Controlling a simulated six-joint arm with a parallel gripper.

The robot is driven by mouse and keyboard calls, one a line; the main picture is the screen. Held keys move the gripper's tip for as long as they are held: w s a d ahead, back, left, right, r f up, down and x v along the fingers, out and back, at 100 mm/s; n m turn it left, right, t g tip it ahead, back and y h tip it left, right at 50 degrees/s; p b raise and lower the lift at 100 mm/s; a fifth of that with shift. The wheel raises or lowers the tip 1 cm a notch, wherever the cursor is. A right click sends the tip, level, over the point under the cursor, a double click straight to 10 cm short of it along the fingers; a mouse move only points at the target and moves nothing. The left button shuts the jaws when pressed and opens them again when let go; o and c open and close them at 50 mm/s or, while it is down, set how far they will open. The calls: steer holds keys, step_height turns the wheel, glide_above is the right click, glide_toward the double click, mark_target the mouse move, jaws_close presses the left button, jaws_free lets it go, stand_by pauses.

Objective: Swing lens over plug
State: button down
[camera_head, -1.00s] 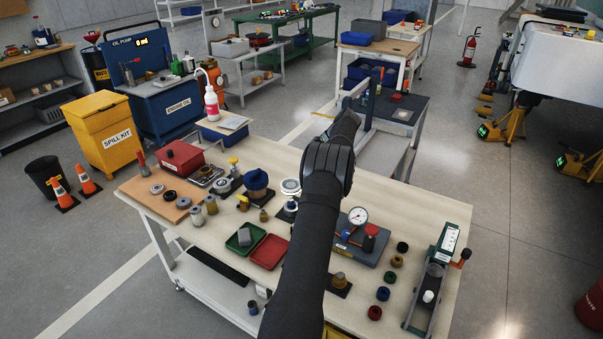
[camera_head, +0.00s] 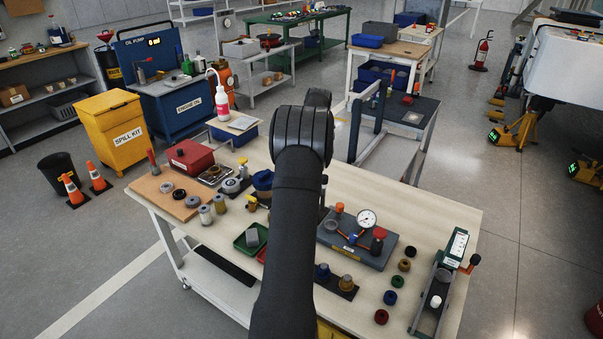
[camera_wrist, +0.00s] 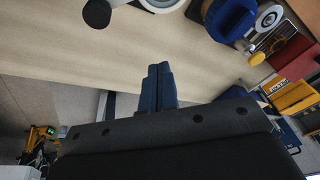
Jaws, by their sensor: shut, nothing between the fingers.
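My gripper (camera_wrist: 157,87) shows in the wrist view as two blue fingers pressed together with nothing between them. In the head view it is hidden behind my arm. A pale round rim (camera_wrist: 163,4), likely the lens, is cut off by the top edge of the wrist view, beyond the fingertips and apart from them. A dark round knob (camera_wrist: 97,13) lies to its left. The lens is hidden by my arm in the head view. I cannot tell which part is the plug. A grey block (camera_head: 252,237) sits in the green tray (camera_head: 240,246).
A blue housing (camera_head: 262,182) stands left of my arm, and a red box (camera_head: 190,157) lies further left. A dial gauge (camera_head: 366,219) on a grey base (camera_head: 340,250) stands to the right, with several coloured caps beside it. The benchtop (camera_head: 420,205) is bare at the back right.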

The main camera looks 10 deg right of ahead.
steer(key=s+a+f+m+t+h, duration=0.1)
steer(key=a+f+m+h, duration=0.1)
steer(key=f, duration=0.6)
steer(key=shift+a+f, duration=0.15)
steer(key=shift+a, duration=0.4)
stand_by(0.4)
